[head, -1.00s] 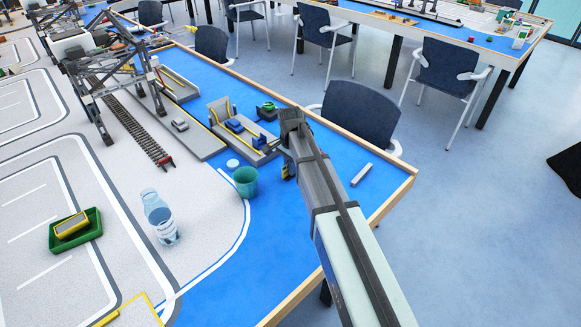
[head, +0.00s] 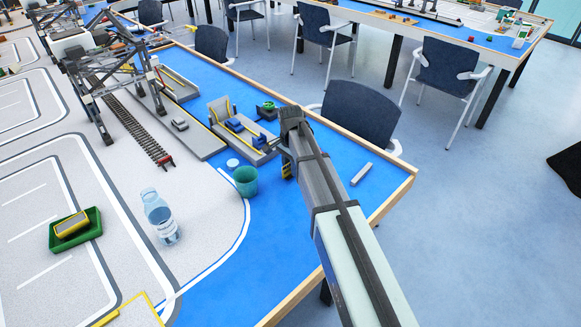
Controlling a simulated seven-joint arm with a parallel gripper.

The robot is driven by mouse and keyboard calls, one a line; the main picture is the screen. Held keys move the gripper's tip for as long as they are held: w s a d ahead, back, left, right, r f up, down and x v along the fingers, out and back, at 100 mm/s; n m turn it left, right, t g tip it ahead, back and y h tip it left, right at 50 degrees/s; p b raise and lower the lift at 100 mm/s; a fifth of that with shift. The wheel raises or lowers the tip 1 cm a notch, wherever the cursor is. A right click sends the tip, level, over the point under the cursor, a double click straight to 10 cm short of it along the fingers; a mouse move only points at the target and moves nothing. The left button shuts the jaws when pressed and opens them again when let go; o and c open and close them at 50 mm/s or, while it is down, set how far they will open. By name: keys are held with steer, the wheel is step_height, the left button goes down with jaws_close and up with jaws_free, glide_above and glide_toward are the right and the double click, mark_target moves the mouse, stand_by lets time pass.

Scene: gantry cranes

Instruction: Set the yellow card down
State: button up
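My gripper (head: 286,163) points down over the blue table near its right edge, just right of the teal cup. A small yellow piece, seemingly the yellow card (head: 287,172), shows at the fingertips, low over or at the blue surface. The fingers are small, dark and partly hidden by my arm, so I cannot tell whether they grip the card or whether it touches the table.
The teal cup (head: 245,181) stands close left of my gripper, with a white disc (head: 233,163) behind it. A grey-and-blue model (head: 235,126) stands behind. A grey bar (head: 361,174) lies right. A bottle (head: 160,218) and green tray (head: 57,243) are farther left.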

step_height(320, 180, up, 12)
steer(key=shift+f, duration=0.15)
stand_by(0.3)
stand_by(0.4)
